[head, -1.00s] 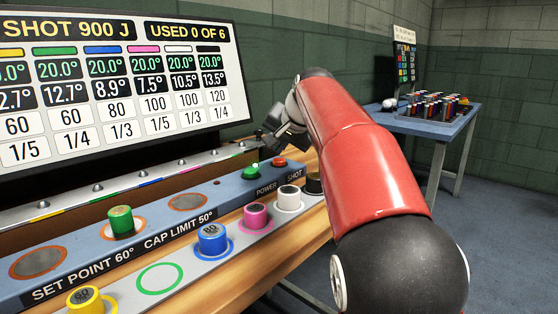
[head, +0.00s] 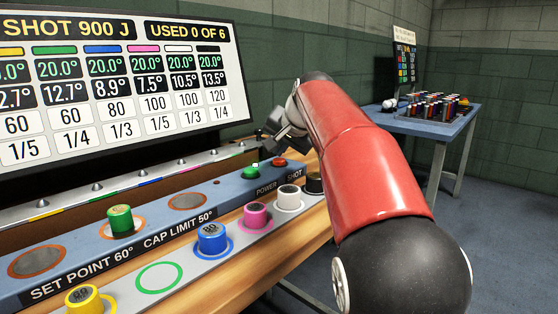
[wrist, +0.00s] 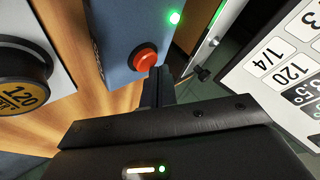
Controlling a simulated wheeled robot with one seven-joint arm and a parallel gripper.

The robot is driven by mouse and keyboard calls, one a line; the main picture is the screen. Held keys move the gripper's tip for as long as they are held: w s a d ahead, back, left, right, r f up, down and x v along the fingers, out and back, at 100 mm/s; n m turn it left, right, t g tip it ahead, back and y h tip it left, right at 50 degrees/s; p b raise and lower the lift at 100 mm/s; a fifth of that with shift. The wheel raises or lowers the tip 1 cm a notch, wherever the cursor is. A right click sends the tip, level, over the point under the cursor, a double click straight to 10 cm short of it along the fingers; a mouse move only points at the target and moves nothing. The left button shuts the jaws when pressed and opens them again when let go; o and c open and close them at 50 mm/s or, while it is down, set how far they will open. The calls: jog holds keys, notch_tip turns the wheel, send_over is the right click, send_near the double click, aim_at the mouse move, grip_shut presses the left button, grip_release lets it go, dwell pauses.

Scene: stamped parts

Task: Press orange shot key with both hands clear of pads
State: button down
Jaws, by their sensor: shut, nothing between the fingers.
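The orange shot key (head: 280,162) is a round red-orange button at the right end of the blue console, above the word SHOT. It also shows in the wrist view (wrist: 146,60), on a darker collar. My gripper (head: 274,148) is shut and empty, with its fingertips just above and beside the key. In the wrist view the shut fingers (wrist: 158,82) end close to the key's edge; I cannot tell whether they touch it. Copper pads (head: 38,261) and (head: 187,202) are bare. A green cylinder (head: 121,221) stands on another pad. The gripper is away from all these pads.
A lit green power lamp (head: 251,171) sits left of the key. Yellow (head: 84,301), blue (head: 211,239), pink (head: 255,216), white (head: 289,198) and black (head: 313,184) cylinders stand on the front strip; the green ring (head: 160,277) is empty. The display (head: 120,85) reads USED 0 OF 6.

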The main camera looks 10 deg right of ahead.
aim_at(280, 161)
jog(key=shift+f, duration=0.45)
dwell(0.3)
jog(key=shift+r, duration=0.15)
jog(key=shift+r+p, duration=0.65)
jog(key=shift+r, duration=0.05)
notch_tip(280, 161, up, 5)
jog(key=p, duration=0.5)
